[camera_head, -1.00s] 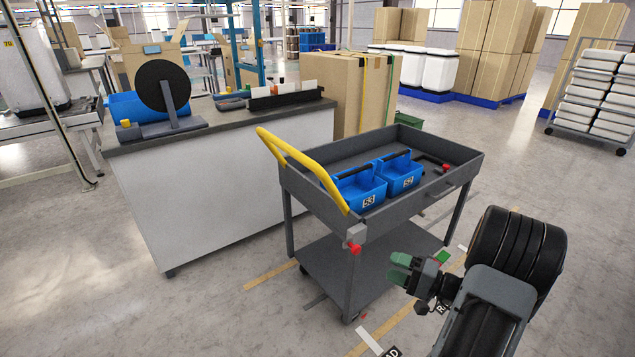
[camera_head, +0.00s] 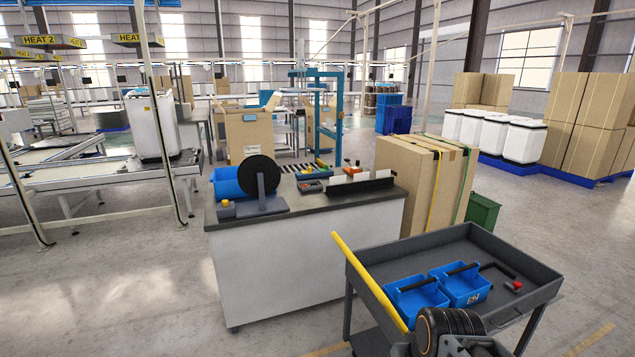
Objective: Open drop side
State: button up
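A grey cart (camera_head: 395,264) with a raised-wall top tray stands at the lower right, with a yellow push handle (camera_head: 368,280) on its left end. Two blue bins (camera_head: 417,303) with black handles sit in the tray. A black bar with a red knob (camera_head: 517,286) lies at the tray's right end. The near side wall of the tray is partly hidden behind my arm, so I cannot tell its latch state. Only a black rounded part of my arm shows at the bottom edge. My gripper's fingers are out of view.
Tall cardboard boxes (camera_head: 405,180) and a green bin (camera_head: 483,212) stand behind the cart. Open floor (camera_head: 130,300) lies at the front left.

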aim_at(501, 318)
jog(key=z, duration=0.05)
jog(key=k, duration=0.35)
jog(key=z, duration=0.3)
jog(key=i, duration=0.45)
jog(key=u, duration=0.2)
jog(key=k, duration=0.4)
jog(key=z, duration=1.05)
jog(key=i, duration=1.25)
jog(key=u, duration=0.45)
